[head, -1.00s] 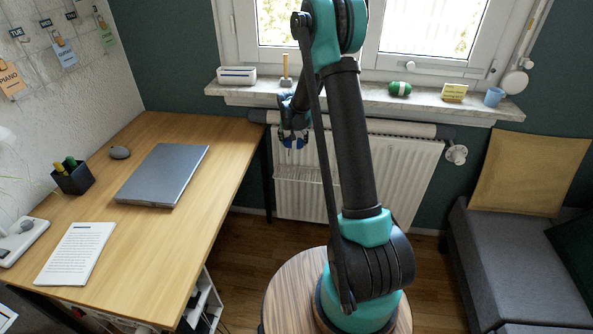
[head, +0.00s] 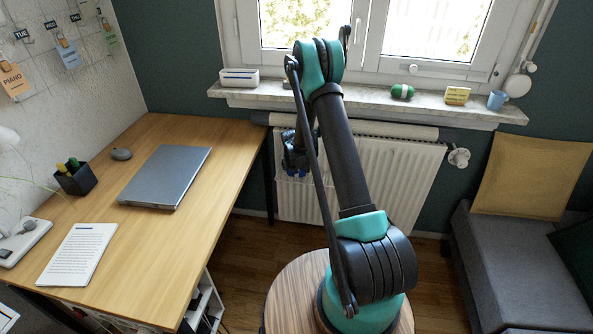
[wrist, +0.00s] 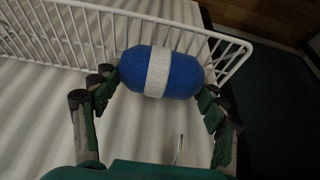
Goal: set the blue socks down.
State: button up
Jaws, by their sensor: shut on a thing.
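The blue socks (wrist: 188,74) are a rolled bundle with a white band around the middle. In the wrist view my gripper (wrist: 160,86) is shut on them, one finger at each end. The bundle lies crosswise by a white wire rack (wrist: 215,42) in front of the white ribbed radiator (wrist: 35,120). I cannot tell whether it touches the rack. In the head view my gripper (head: 297,172) is low in front of the radiator's left part, and only small blue patches show there.
A wooden desk (head: 225,150) with a closed laptop (head: 165,177) stands to the left. A grey sofa (head: 500,250) is at the right.

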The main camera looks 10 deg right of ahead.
jog(key=shift+f, duration=0.15)
jog(key=o, duration=1.1)
jog(key=s+d+r+n, duration=0.1)
jog(key=s+r, duration=0.6)
jog(key=r, duration=0.3)
jog(key=s+r, duration=0.7)
jog(key=r, duration=0.3)
jog(key=s+d+r+n, duration=0.1)
jog(key=s, duration=1.3)
jog(key=s+d+r+n+y, duration=0.1)
jog(key=s+d+r, duration=0.1)
jog(key=s, duration=1.1)
jog(key=shift+s+r+n, duration=0.15)
jog(key=shift+s+n, duration=0.15)
jog(key=shift+s, duration=0.05)
